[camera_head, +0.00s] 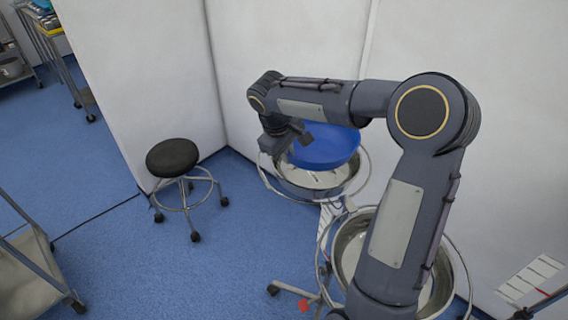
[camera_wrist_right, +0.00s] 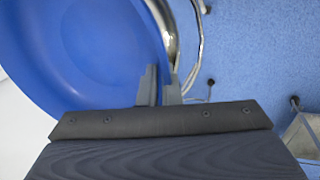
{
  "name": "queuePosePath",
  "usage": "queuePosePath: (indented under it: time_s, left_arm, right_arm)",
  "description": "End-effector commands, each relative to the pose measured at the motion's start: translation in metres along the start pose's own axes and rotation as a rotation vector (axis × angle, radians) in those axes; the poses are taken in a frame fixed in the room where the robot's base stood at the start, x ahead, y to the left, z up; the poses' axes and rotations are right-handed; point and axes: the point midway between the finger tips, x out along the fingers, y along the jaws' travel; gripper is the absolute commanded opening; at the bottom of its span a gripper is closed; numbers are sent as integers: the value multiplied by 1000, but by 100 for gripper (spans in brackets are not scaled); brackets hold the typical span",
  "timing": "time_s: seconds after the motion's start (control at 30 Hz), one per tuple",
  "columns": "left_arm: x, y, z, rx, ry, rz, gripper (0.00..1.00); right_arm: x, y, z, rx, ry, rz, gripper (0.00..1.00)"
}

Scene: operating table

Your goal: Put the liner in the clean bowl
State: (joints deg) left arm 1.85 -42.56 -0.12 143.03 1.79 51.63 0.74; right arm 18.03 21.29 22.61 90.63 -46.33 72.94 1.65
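The blue liner (camera_head: 328,147) is a wide shallow round shape. In the head view it is over the back part of the far steel bowl (camera_head: 322,190), tilted, with the bowl's inside showing below it. My right gripper (camera_head: 303,140) is at the liner's left edge. In the right wrist view the fingers (camera_wrist_right: 159,88) are close together with the rim of the liner (camera_wrist_right: 85,50) between them. A second steel bowl (camera_head: 348,247) stands nearer, partly hidden behind my right arm. Which bowl is the clean one I cannot tell. My left gripper is out of view.
Both bowls sit in ring stands on wheels, close to the white wall panels (camera_head: 285,60). A black stool (camera_head: 173,158) stands left of them. A metal cart (camera_head: 30,270) is at the lower left. Blue floor between is clear.

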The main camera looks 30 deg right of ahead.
Motion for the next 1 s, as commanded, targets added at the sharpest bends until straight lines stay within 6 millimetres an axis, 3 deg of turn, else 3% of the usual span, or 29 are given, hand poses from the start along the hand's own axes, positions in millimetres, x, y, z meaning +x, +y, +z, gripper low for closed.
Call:
queuePosePath:
  time_s: [0.33, 0.53, 1.0]
  left_arm:
    - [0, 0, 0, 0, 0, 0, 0]
    - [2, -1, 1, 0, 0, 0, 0]
    - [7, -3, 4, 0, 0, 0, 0]
  right_arm:
    - [27, -1, -21, 0, 0, 0, 0]
    - [54, -9, -19, 1, 0, -1, 0]
    - [61, -12, -20, 0, 1, 0, 0]
